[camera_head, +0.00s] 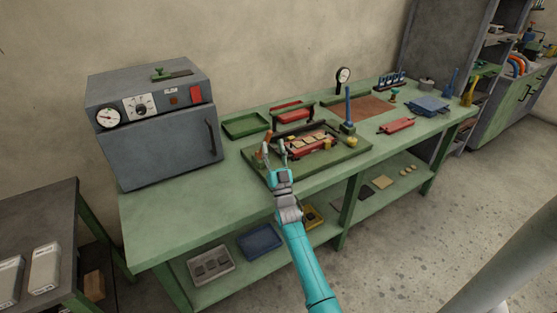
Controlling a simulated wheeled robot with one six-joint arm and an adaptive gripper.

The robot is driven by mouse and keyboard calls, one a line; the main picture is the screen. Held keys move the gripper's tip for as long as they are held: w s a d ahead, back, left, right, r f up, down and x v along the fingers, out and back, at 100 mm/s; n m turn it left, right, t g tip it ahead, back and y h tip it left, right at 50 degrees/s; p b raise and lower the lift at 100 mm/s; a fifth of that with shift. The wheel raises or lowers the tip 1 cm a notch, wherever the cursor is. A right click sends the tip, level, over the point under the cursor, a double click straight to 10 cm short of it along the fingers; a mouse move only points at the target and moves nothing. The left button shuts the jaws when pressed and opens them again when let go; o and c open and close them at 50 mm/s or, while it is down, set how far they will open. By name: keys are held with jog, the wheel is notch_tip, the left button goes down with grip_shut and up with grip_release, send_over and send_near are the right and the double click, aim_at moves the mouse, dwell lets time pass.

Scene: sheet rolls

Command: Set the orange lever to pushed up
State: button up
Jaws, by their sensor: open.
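An orange lever (267,137) shows as a small upright orange piece at the left end of the sheet roll machine. The machine (310,143), with red and tan parts, sits on a green tray (345,158) on the bench. My gripper (274,153) is open, its fingers pointing away toward the lever. In the picture the fingertips overlap the lever's lower part. I cannot tell whether they touch it. The lever's base and its exact tilt are hidden or too small to make out.
A grey oven (165,140) stands on the bench (180,207) at left. The bench front left is clear.

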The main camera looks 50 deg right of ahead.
jog(key=s+a, duration=0.3)
jog(key=s, duration=0.2)
jog(key=shift+s+a, duration=0.2)
jog(key=shift+s, duration=0.1)
